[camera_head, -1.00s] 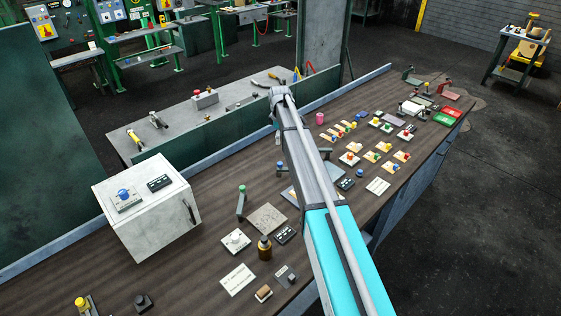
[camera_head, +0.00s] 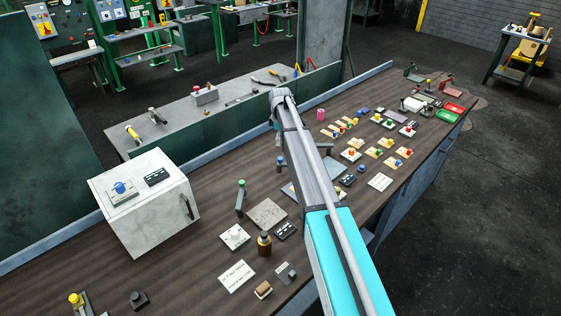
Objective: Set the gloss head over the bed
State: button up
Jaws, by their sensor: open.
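My arm (camera_head: 318,185) reaches from the lower right over the brown bench to a grey joint near the back edge. I cannot tell for certain which parts are the gloss head and the bed. A flat grey speckled plate (camera_head: 267,213) lies left of my arm, beside an upright grey lever with a green knob (camera_head: 241,184). Part of a bluish panel (camera_head: 289,191) shows at the arm's left edge. A grey piece (camera_head: 341,164) sticks out at its right.
A white cabinet (camera_head: 150,215) stands on the bench (camera_head: 195,265) at left. A brown bottle (camera_head: 264,245), cards and small switch boxes lie near the front. Several coloured-knob plates (camera_head: 373,152) fill the right, with green and red trays (camera_head: 447,112) beyond.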

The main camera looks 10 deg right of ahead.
aim_at(280, 158)
jog(key=shift+f+b, duration=4.75)
jog(key=shift+f, duration=0.3)
grip_shut()
